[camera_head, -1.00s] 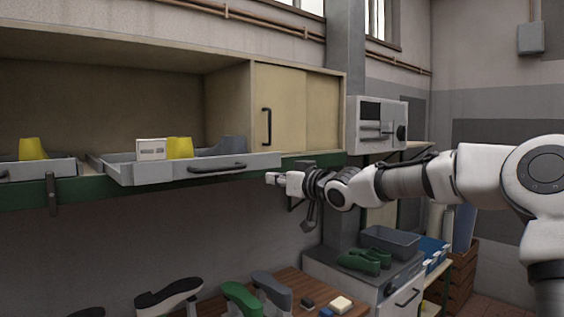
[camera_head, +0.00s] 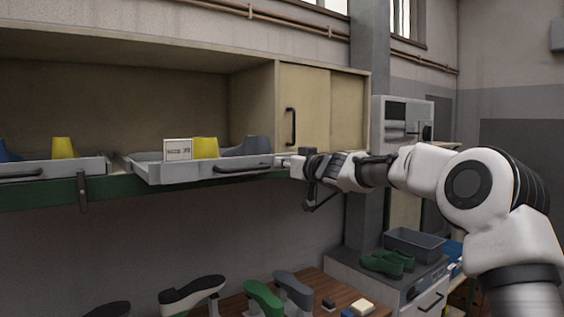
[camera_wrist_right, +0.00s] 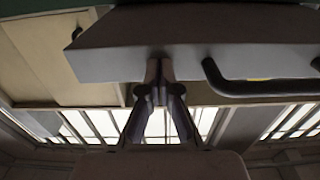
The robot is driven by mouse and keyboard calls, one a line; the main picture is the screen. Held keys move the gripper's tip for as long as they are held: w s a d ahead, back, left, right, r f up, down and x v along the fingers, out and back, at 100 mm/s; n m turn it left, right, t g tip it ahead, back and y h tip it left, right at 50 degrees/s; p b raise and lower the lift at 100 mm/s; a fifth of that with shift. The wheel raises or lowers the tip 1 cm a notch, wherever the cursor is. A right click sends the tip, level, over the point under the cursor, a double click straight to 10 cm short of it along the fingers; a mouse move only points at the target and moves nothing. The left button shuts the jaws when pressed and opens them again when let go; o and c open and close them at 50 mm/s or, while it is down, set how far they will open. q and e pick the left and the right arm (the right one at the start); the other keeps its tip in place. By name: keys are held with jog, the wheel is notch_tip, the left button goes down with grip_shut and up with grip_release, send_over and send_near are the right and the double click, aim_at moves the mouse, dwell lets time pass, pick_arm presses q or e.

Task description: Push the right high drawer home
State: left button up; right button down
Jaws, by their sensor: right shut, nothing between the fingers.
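The right high drawer (camera_head: 180,174) is a grey tray, pulled out from the cabinet shelf. It holds a white label card (camera_head: 178,150), a yellow last (camera_head: 206,148) and a grey-blue last (camera_head: 248,147). Its dark bar handle (camera_head: 243,168) is on the front. My right gripper (camera_head: 285,162) is shut and empty at the right end of the drawer front. In the right wrist view, the closed fingertips (camera_wrist_right: 158,66) are at the grey drawer front (camera_wrist_right: 130,55), beside the handle (camera_wrist_right: 250,88). They look to be touching it or very close. My left gripper is out of view.
Another drawer (camera_head: 85,168) with yellow and blue lasts stands out to the left. A sliding cabinet door (camera_head: 303,108) is behind the gripper. A grey machine (camera_head: 402,120) is to the right. Below, a bench (camera_head: 315,285) carries several lasts.

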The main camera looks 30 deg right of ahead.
aim_at(272, 161)
jog(key=shift+w+a, duration=0.2)
jog(key=shift+w, duration=2.3)
jog(key=shift+w, duration=0.7)
jog(key=shift+w+a, duration=0.2)
jog(key=shift+w, duration=1.35)
jog(key=shift+s, duration=0.1)
jog(key=shift+r, duration=0.1)
